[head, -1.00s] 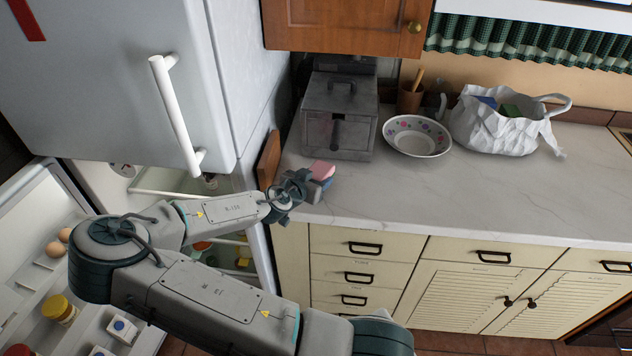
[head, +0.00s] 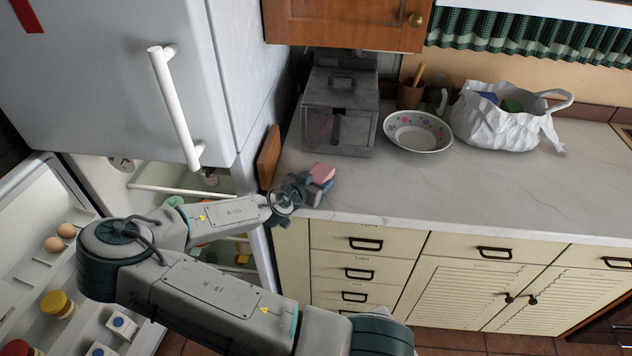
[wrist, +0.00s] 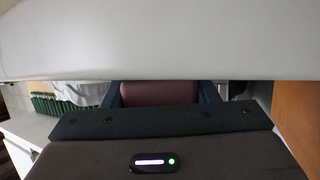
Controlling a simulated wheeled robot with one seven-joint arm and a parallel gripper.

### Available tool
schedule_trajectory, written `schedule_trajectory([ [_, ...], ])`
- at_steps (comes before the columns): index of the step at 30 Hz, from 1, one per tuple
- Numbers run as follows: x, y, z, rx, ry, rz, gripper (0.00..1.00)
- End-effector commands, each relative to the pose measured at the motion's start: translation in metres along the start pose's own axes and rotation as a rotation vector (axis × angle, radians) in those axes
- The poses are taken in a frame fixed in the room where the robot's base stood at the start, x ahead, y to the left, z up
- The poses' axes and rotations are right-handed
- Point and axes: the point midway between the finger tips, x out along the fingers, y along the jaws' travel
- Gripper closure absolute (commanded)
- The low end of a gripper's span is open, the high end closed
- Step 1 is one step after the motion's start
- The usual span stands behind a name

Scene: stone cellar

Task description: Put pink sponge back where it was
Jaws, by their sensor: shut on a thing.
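The pink sponge (head: 322,171) is at the left end of the countertop, beside the fridge, in the head view. My gripper (head: 316,186) is shut on it, at the counter's front left corner. In the wrist view the sponge (wrist: 158,93) shows as a dull dark pink block between the two dark fingers. A large pale surface fills the top of the wrist view and hides what lies beyond. I cannot tell whether the sponge touches the counter.
A grey metal box (head: 340,112) stands behind the sponge. A patterned bowl (head: 418,132) and a white bag (head: 497,122) are farther right. A wooden board (head: 268,157) leans by the fridge (head: 120,80), whose lower door is open. The front counter (head: 450,195) is clear.

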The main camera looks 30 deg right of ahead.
Motion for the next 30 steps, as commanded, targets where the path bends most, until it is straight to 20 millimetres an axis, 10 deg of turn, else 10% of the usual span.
schedule_trajectory([
  [2, 0.0002, 0.0009, 0.0045, -0.003, -0.008, 0.004, 0.79],
  [3, 0.0002, 0.0010, 0.0049, -0.004, -0.009, 0.004, 0.35],
  [5, 0.0003, 0.0014, 0.0054, -0.004, -0.010, 0.005, 0.25],
  [30, -0.0020, 0.0077, -0.0024, -0.006, -0.014, 0.020, 0.25],
])
